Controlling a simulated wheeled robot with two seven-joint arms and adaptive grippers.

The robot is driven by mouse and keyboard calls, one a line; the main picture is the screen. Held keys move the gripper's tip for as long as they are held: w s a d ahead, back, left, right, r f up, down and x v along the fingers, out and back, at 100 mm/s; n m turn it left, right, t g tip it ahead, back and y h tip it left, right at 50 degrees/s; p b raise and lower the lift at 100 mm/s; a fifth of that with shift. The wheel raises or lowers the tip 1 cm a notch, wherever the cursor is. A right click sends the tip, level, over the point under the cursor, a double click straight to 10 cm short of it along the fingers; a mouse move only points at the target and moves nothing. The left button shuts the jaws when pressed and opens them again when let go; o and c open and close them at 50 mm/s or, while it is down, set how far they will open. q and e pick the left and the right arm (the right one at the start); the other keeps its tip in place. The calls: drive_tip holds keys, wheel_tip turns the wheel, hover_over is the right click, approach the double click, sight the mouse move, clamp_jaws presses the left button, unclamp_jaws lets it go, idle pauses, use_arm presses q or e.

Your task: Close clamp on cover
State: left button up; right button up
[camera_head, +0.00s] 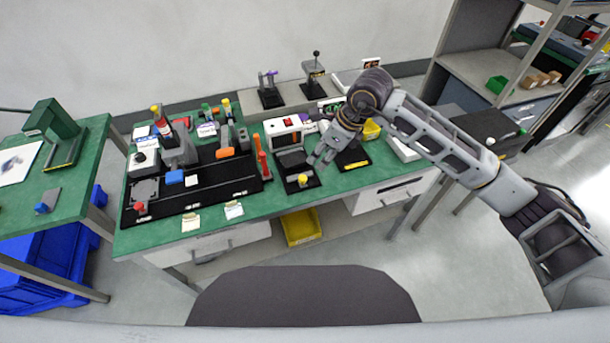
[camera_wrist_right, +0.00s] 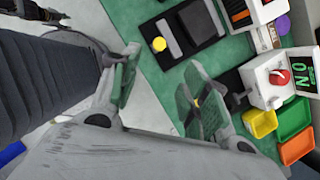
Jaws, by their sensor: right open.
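A low black fixture (camera_head: 291,169) stands near the front edge of the green bench, with a yellow knob (camera_head: 303,179) at its front. In the right wrist view the fixture (camera_wrist_right: 205,18) carries a dark grey block like a cover, and the yellow knob (camera_wrist_right: 158,44) sits beside it. I cannot tell the clamp's exact position. My right gripper (camera_head: 320,158) hangs just right of and above the fixture. In the wrist view the right gripper (camera_wrist_right: 163,92) has its fingers spread and empty, apart from the knob.
A black board (camera_head: 205,195) with several devices fills the bench's left part. Red-orange uprights (camera_head: 261,158) stand left of the fixture. A white instrument (camera_head: 283,126) is behind it, and a yellow bin (camera_head: 371,130) is at right. The bench's front strip is mostly clear.

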sight(303, 177)
drive_tip(key=p+x, duration=0.1)
drive_tip(key=x, duration=1.1)
drive_tip(key=shift+a+f, duration=0.15)
drive_tip(key=shift+f, duration=0.15)
drive_tip(key=shift+w+a+f, duration=0.15)
drive_tip(key=shift+a+f, duration=0.05)
drive_tip(key=shift+f, duration=0.35)
drive_tip(key=shift+c, duration=0.9)
drive_tip(key=c, duration=0.5)
clamp_jaws()
use_arm(q)
drive_tip(key=shift+s+d+r, duration=0.3)
drive_tip(key=shift+s+r, duration=0.1)
drive_tip(key=shift+r, duration=0.05)
